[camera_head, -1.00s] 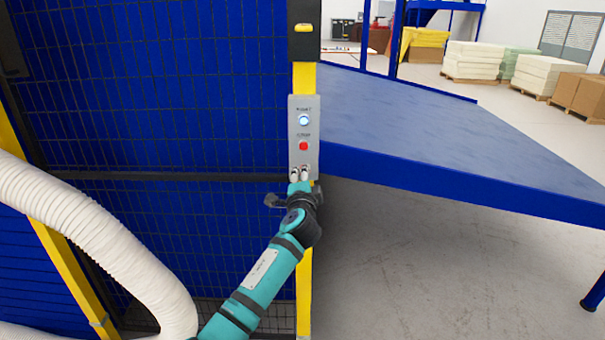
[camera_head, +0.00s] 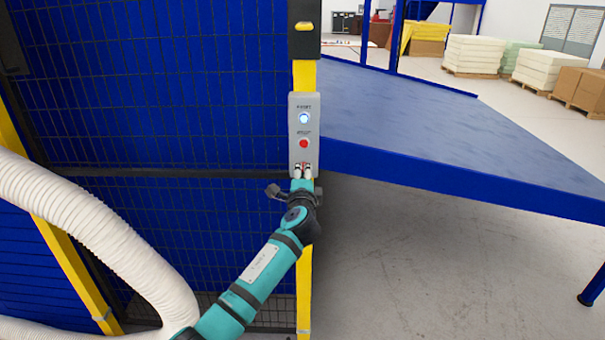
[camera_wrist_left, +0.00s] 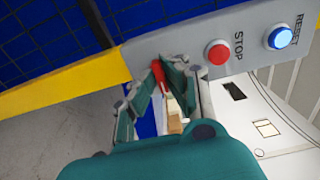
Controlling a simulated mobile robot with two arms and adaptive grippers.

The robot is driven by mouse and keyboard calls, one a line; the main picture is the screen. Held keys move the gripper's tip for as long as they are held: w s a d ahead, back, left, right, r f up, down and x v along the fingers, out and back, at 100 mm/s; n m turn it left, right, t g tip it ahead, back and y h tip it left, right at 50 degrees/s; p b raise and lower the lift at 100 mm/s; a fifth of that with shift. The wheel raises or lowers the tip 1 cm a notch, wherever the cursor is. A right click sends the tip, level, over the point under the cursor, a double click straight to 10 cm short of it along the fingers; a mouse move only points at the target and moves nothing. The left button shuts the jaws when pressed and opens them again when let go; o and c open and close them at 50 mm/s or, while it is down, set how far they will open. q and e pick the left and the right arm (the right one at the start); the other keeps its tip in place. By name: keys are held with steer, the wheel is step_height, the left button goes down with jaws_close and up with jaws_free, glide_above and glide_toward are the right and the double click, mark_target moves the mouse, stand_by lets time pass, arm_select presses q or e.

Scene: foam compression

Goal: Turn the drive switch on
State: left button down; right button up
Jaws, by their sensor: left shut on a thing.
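A grey control panel (camera_head: 293,130) is fixed to a yellow post. It carries a lit white-blue button labelled RESET (camera_head: 304,118) and a red button labelled STOP (camera_head: 304,143). At the panel's lower end is a small red switch, which shows in the left wrist view (camera_wrist_left: 158,74) as a slim red handle. My left gripper (camera_head: 302,171) comes up from below and is shut on this switch, with one finger on each side. The fingers hide part of the switch and any marking near it. My right gripper is not in view.
A blue mesh fence (camera_head: 170,90) stands left of the post, with a black box (camera_head: 304,42) above the panel. A blue table (camera_head: 400,125) lies to the right. A white ribbed hose (camera_head: 95,230) curves at lower left. Stacked foam blocks (camera_head: 475,52) stand far back.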

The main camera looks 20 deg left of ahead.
arm_select(q)
steer(key=c, duration=1.4)
jaws_free()
steer(key=shift+d, duration=0.15)
steer(key=shift+s, duration=0.1)
steer(key=v, duration=1.2)
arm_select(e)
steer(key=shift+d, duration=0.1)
arm_select(q)
steer(key=shift+f, duration=0.15)
